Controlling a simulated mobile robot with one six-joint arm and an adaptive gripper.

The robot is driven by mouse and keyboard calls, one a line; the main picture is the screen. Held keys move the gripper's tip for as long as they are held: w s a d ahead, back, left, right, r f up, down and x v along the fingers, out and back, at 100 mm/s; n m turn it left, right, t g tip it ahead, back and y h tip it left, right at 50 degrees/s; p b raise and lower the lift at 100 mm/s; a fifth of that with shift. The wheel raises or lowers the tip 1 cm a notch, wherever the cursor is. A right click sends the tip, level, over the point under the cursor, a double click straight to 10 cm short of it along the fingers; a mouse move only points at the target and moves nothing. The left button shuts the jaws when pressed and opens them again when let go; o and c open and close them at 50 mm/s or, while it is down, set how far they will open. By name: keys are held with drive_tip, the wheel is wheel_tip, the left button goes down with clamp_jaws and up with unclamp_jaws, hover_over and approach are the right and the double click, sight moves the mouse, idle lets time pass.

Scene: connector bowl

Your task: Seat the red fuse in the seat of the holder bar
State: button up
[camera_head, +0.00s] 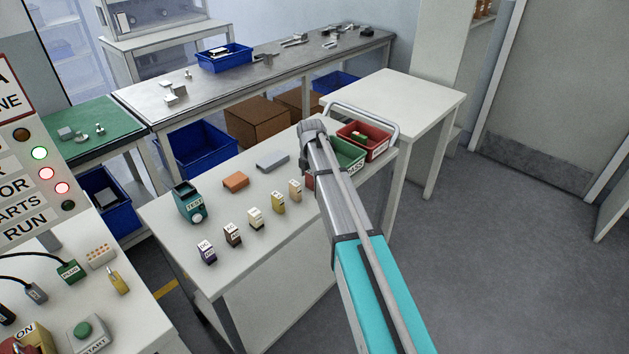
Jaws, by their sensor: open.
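I cannot pick out the red fuse for certain. A small red piece (309,181) shows at the left edge of my arm on the white table, mostly hidden behind the arm. It stands at the end of a row of small labelled blocks: purple (207,252), brown (233,234), cream (256,218), yellow (278,202) and peach (295,190). I cannot make out a holder bar or its seat. My arm reaches up across the table from the bottom right, and my gripper is not visible.
A teal TEST box (190,204), an orange block (236,181) and a grey block (273,160) lie on the white table (262,255). Green (347,155) and red (363,139) bins stand at its far right. A control panel with a START button (86,335) is at left.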

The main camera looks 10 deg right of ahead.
drive_tip(key=c, duration=1.2)
drive_tip(key=shift+r, duration=0.15)
wheel_tip(320, 180, up, 3)
drive_tip(key=p, duration=0.3)
drive_tip(key=shift+s+a+r+p, duration=0.75)
drive_tip(key=shift+s+r+p, duration=0.9)
drive_tip(key=shift+s, duration=0.6)
drive_tip(key=shift+s+a+r+p, duration=0.7)
drive_tip(key=shift+s+r+p, duration=0.95)
drive_tip(key=shift+s, duration=0.55)
drive_tip(key=shift+s+a+r+p, duration=0.75)
drive_tip(key=shift+s+r+p, duration=0.9)
drive_tip(key=shift+s, duration=0.6)
drive_tip(key=shift+f, duration=0.1)
